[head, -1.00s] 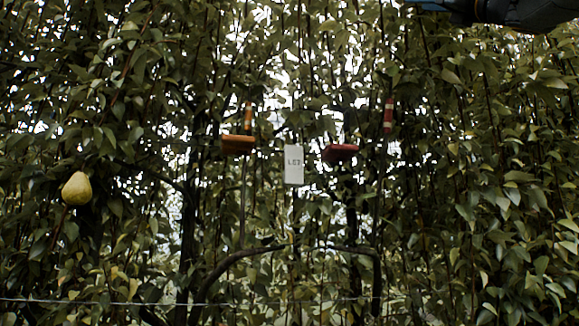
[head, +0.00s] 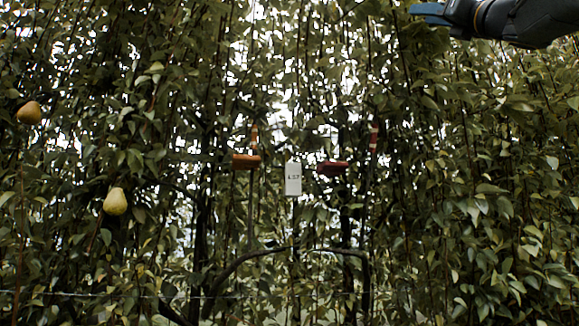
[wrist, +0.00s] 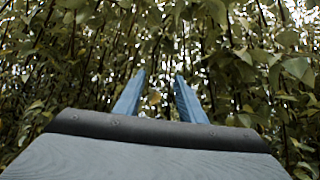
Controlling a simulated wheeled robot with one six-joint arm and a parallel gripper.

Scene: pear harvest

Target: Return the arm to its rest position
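My gripper (head: 428,14) shows at the top right of the head view, in front of the foliage, with my dark arm behind it. In the wrist view its two blue fingers (wrist: 158,92) point forward toward the leaves, with a gap between them. The gripper is open and nothing is held between the fingers.
A dense wall of leaves and branches fills the view. A thin wire runs low across.

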